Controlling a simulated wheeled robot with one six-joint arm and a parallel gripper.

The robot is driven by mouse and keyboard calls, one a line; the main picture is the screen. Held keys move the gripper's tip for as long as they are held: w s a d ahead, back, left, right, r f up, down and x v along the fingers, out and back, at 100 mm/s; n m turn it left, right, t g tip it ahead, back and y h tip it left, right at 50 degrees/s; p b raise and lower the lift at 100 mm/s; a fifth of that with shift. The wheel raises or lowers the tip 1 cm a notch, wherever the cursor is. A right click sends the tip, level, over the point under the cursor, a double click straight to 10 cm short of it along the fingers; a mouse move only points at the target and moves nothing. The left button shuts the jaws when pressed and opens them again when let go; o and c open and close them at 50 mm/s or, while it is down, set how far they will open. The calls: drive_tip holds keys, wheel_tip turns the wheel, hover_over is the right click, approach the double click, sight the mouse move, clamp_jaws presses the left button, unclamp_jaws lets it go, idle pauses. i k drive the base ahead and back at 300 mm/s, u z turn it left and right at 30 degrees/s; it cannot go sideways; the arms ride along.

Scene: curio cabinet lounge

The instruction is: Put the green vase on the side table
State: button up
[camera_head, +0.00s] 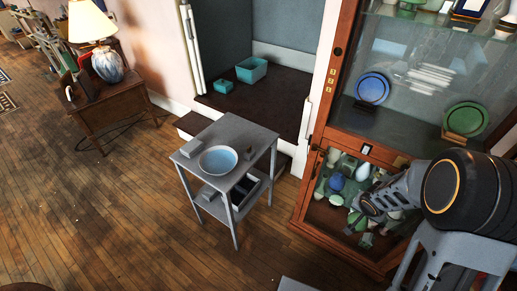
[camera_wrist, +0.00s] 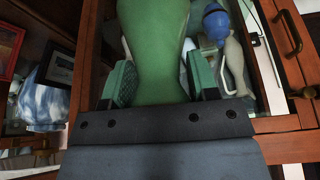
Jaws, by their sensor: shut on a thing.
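The green vase (camera_wrist: 158,45) fills the middle of the wrist view. My gripper (camera_wrist: 160,78) is shut on it, with one green-padded finger on each side. The vase's top and bottom ends are out of that view. In the head view my gripper is at the lower part of the wooden cabinet, among crowded green, white and blue pieces; I cannot pick out the held vase there. A small grey two-tier table (camera_head: 229,128) stands left of the cabinet, apart from my gripper.
The glass-fronted cabinet (camera_head: 345,60) holds a blue plate (camera_head: 372,88) and a green plate (camera_head: 465,119). A blue vase (camera_wrist: 215,22) is close beside the held vase. A wooden table (camera_head: 110,103) with a lamp (camera_head: 106,62) stands far left. Wood floor left of the grey table is clear.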

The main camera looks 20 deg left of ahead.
sight(231, 129)
drive_tip(key=k, duration=0.8)
drive_tip(key=u, duration=2.6)
drive_tip(key=i, duration=1.9)
drive_tip(key=z, duration=1.1)
